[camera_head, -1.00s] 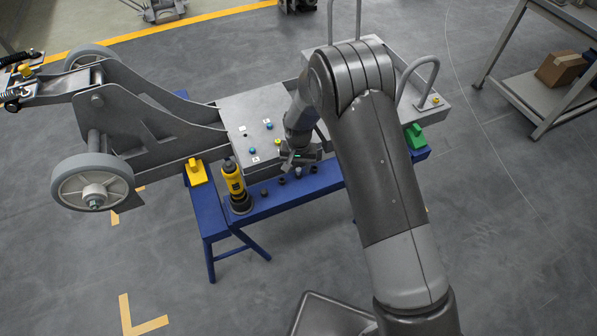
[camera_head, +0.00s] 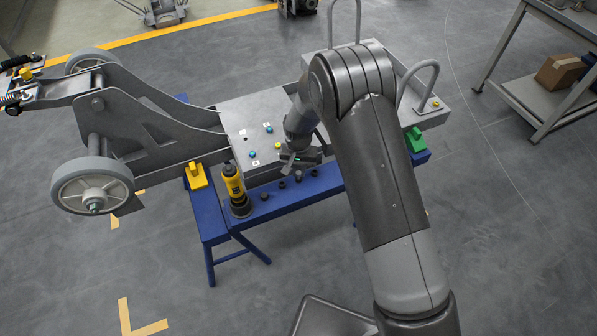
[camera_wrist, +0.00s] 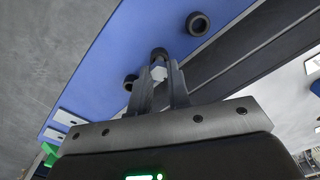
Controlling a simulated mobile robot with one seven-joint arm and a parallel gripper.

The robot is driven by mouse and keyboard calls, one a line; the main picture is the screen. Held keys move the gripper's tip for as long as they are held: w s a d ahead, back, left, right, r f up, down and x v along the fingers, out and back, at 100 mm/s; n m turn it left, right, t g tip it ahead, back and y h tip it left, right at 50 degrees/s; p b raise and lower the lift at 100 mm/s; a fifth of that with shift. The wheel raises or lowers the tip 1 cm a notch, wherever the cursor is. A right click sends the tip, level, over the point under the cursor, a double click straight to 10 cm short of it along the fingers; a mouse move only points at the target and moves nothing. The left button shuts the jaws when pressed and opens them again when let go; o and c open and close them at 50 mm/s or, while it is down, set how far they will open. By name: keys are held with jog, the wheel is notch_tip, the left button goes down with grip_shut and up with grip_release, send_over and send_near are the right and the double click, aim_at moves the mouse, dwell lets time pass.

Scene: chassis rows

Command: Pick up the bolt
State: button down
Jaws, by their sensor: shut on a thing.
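My gripper (camera_head: 296,160) is low over the front edge of the grey chassis plate (camera_head: 232,117), beside the blue bench strip. It also shows in the wrist view (camera_wrist: 160,74), with its two fingers close around a small pale grey, faceted piece, which looks like the bolt (camera_wrist: 158,73). A dark round piece (camera_wrist: 158,53) shows just beyond the fingertips; I cannot tell whether it touches the bolt. In the head view the bolt cannot be made out at the fingers.
Several dark sockets (camera_head: 264,196) stand on the blue bench (camera_head: 215,222). A yellow and black tool (camera_head: 233,185) stands upright left of them. Small coloured buttons (camera_head: 269,127) sit on the plate. A yellow block (camera_head: 196,174) and green block (camera_head: 414,138) are at the bench ends.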

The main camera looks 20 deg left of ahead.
jog(key=r, duration=0.4)
jog(key=shift+w+d+r, duration=0.1)
jog(key=shift+d+r, duration=0.1)
jog(key=shift+d, duration=0.2)
jog(key=w+d+r, duration=0.1)
jog(key=d+r, duration=0.5)
jog(key=d, duration=0.4)
jog(key=w+a+m, duration=0.1)
jog(key=w+a, duration=0.1)
jog(key=a, duration=0.3)
jog(key=w+a+m, duration=0.1)
jog(key=w+a, duration=0.1)
jog(key=a, duration=0.4)
jog(key=w+a+m, duration=0.1)
jog(key=w+a, duration=0.1)
jog(key=a, duration=0.3)
jog(key=shift+a+r, duration=0.15)
jog(key=shift+m, duration=0.8)
jog(key=a, duration=0.9)
jog(key=shift+s+r, duration=0.1)
jog(key=shift+s, duration=0.1)
jog(key=s+a+f+n, duration=0.2)
jog(key=a+n, duration=0.5)
jog(key=n, duration=0.6)
jog(key=shift+s+f+n, duration=0.15)
jog(key=shift+f+n, duration=0.15)
